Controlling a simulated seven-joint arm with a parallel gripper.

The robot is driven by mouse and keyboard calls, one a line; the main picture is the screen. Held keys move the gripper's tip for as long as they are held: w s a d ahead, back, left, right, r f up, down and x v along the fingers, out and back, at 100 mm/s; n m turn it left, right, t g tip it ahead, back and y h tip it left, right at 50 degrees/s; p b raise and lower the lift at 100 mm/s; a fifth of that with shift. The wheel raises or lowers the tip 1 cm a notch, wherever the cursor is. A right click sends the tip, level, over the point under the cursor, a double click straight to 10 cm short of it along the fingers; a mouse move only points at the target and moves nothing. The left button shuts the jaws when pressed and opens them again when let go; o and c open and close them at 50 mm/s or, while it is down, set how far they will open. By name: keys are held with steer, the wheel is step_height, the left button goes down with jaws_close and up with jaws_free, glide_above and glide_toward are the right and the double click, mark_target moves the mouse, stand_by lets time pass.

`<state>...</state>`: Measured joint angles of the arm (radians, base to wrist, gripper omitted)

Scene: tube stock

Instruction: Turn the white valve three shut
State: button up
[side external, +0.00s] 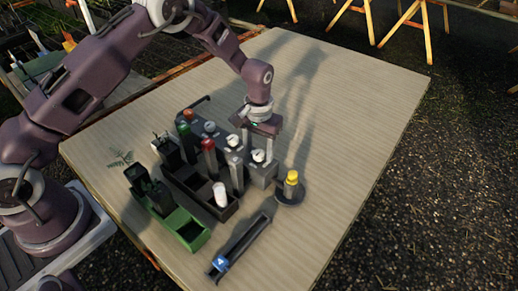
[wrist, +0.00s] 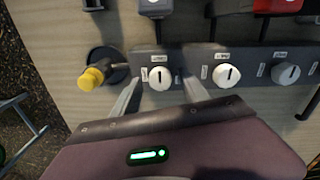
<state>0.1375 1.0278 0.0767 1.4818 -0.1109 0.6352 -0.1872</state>
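Several round valve knobs stand in a row on grey blocks. The end white knob (side external: 258,155), nearest the yellow-capped post, also shows in the wrist view (wrist: 160,77), with its dark pointer line about upright in the picture. The middle white knob (wrist: 226,75) has a slightly tilted line; it is also in the side view (side external: 232,140). A greyer knob (wrist: 286,73) sits beyond it. The labels are too small to read, so I cannot tell which is three. My gripper (wrist: 161,84) is open, pointing down, with one finger on each side of the end knob, seemingly without contact.
A yellow-capped post (side external: 291,179) on a dark round base stands close beside the gripper. A black tube rack (side external: 205,193), a green bin (side external: 190,232) and a dark rail (side external: 240,246) with a blue tag are nearby. The far table is clear.

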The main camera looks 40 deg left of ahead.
mark_target(259, 153)
step_height(259, 153, up, 7)
steer(key=shift+r, duration=0.15)
steer(key=s+a+r+t, duration=0.1)
steer(key=s+r, duration=0.4)
steer(key=r, duration=0.5)
steer(key=s+a+r+t, duration=0.1)
steer(key=s+r+t, duration=0.1)
steer(key=s+r, duration=0.55)
steer(key=s+a+r+m+t, duration=0.1)
steer(key=s+r, duration=0.1)
steer(key=s, duration=0.7)
steer(key=s+a+r+m+t, duration=0.1)
steer(key=s+r, duration=0.2)
steer(key=s, duration=0.7)
steer(key=shift+s+a+r+t, duration=0.2)
steer(key=shift+r+t, duration=0.1)
